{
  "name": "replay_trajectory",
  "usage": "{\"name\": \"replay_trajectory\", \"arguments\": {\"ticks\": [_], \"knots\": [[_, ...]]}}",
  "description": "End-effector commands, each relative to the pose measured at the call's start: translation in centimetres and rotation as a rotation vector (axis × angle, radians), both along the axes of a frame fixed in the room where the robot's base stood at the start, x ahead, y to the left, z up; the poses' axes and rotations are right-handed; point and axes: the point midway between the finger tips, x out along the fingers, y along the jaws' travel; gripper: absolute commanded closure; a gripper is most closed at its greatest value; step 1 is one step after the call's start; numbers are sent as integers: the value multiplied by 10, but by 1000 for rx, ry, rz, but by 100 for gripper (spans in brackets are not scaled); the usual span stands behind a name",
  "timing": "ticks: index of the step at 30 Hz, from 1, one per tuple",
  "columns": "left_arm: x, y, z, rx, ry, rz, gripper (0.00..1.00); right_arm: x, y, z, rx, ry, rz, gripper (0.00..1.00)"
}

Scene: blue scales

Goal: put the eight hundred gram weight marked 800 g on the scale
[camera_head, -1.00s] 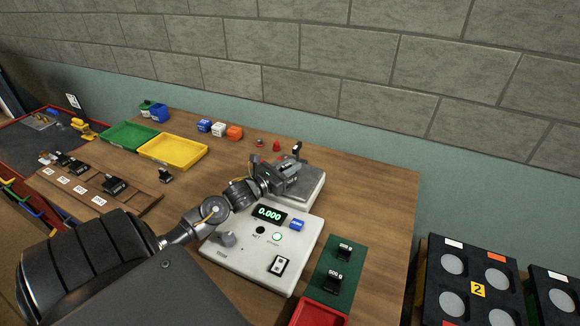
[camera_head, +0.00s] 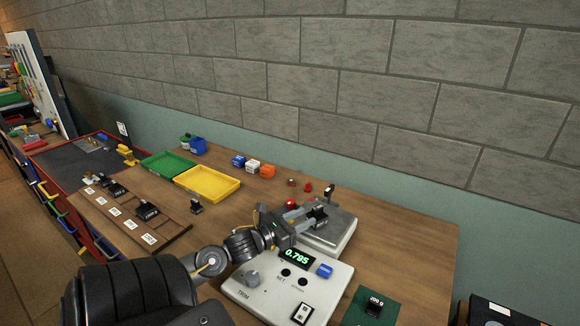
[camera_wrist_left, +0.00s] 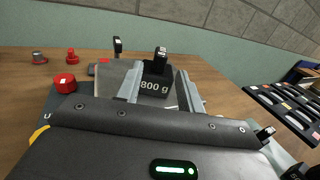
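The black weight marked 800 g (camera_wrist_left: 155,84) stands upright on the scale's metal pan (camera_head: 336,233), at the tips of my left gripper (camera_head: 308,218). In the left wrist view, the left gripper's fingers (camera_wrist_left: 158,92) flank the weight; whether they press on it or stand slightly clear, I cannot tell. The scale (camera_head: 262,293) has a white body, and its green display (camera_head: 297,258) reads about 0.795. The weight also shows small in the head view (camera_head: 319,212), partly hidden by the fingers. My right gripper is not in view.
A black weight (camera_head: 374,305) sits on a green mat at the scale's right. Green (camera_head: 168,163) and yellow (camera_head: 208,184) trays, a wooden rack (camera_head: 128,222) with black weights, and small coloured blocks lie to the left and back. A red knob (camera_wrist_left: 65,83) is near the gripper.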

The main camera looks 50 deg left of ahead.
Motion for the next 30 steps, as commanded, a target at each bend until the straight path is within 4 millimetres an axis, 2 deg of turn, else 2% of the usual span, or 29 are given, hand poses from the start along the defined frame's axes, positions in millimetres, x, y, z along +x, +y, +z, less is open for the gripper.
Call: {"name": "replay_trajectory", "arguments": {"ticks": [3,9,30], "knots": [[-20,1,-2,0,2,-1,62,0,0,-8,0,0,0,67],[-39,3,-1,0,1,0,62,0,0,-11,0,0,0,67],[-43,4,1,0,-1,0,62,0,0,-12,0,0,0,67]]}}
